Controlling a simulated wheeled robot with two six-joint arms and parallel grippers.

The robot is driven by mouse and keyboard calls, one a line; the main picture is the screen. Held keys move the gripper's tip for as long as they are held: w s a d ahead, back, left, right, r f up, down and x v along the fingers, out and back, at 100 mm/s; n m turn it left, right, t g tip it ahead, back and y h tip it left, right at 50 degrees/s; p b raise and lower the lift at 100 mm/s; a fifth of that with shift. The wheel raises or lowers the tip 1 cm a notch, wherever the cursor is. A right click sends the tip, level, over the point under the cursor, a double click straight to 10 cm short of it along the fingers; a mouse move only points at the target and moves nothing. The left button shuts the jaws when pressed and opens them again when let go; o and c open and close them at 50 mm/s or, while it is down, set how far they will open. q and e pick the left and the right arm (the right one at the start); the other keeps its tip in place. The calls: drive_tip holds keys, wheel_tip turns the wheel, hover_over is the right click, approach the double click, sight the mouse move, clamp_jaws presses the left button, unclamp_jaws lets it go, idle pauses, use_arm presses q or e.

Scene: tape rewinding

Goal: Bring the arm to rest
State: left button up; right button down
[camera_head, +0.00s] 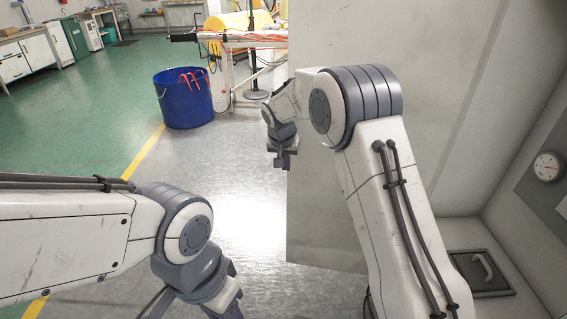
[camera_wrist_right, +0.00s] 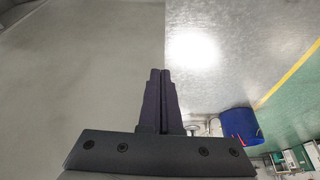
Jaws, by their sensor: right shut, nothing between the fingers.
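My right arm comes up from the bottom right in the head view. It bends at the top and its right gripper (camera_head: 281,160) hangs to the left of a pale panel. In the right wrist view the right gripper's (camera_wrist_right: 160,72) two dark fingers lie together, with nothing between them. My left arm enters from the left. Its wrist points down and the left gripper is largely cut off by the bottom edge, so its fingers cannot be judged.
The tall pale panel (camera_head: 310,220) stands close behind my right arm. A dial (camera_head: 548,167) and a recessed handle (camera_head: 482,270) are at the right. A blue bin (camera_head: 184,98) with red handles stands on the floor beyond. Open floor (camera_head: 250,220) lies between my arms.

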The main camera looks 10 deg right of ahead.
drive_tip(key=s+a+r+n+g+y+p, duration=0.1)
drive_tip(key=s+a+r+n+p, duration=0.2)
drive_tip(key=s, duration=0.4)
drive_tip(key=s+a+r+p, duration=0.1)
drive_tip(key=s+a+r, duration=0.2)
drive_tip(key=s+r, duration=0.25)
drive_tip(key=s+a+r+n+g+y+p, duration=0.1)
drive_tip(key=s+a+r+n+p, duration=0.2)
drive_tip(key=s, duration=0.4)
drive_tip(key=s+d+r+n+g+p, duration=0.1)
drive_tip(key=s+r+n+p, duration=0.1)
drive_tip(key=s, duration=1)
drive_tip(key=s+d+r+n+g+p, duration=0.1)
drive_tip(key=s+r+n, duration=0.1)
drive_tip(key=s, duration=0.9)
drive_tip(key=shift+s+n+y+p, duration=0.3)
drive_tip(key=shift+s+n+p, duration=0.05)
drive_tip(key=shift+n, duration=0.35)
